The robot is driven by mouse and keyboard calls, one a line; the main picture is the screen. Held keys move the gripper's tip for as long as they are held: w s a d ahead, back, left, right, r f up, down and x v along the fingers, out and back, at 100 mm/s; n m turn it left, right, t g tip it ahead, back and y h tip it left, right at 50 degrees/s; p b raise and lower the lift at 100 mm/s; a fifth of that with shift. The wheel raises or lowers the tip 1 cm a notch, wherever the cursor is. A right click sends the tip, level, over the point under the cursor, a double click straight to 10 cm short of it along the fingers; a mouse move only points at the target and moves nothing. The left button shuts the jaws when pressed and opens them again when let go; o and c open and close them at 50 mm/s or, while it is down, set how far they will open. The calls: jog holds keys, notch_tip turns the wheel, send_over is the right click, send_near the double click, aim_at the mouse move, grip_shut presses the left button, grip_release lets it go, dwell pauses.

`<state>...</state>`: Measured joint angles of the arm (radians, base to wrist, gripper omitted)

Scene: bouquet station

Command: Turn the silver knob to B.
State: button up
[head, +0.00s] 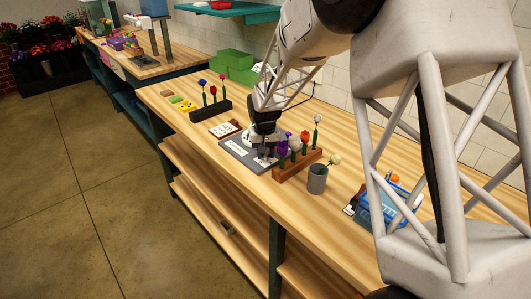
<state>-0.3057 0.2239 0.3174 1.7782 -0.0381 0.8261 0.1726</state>
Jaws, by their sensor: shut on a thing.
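A grey panel (246,161) with white labels lies on the wooden workbench, near its front edge. My gripper (265,150) reaches down onto the panel from above, with its fingers low over the panel's right part. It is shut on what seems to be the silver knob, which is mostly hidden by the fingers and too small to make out. The position marks, the letter B and the knob's pointing direction cannot be read from here.
Close right of the panel stands a brown rack (297,167) of several flowers, then a grey cup (317,180) with a pale flower. A dark flower block (211,110) stands left, and a blue basket (385,207) right. Green boxes (232,62) stand behind.

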jog(key=shift+n, duration=1.3)
jog(key=o, duration=0.9)
jog(key=shift+a+r, duration=0.1)
jog(key=shift+r, duration=3.8)
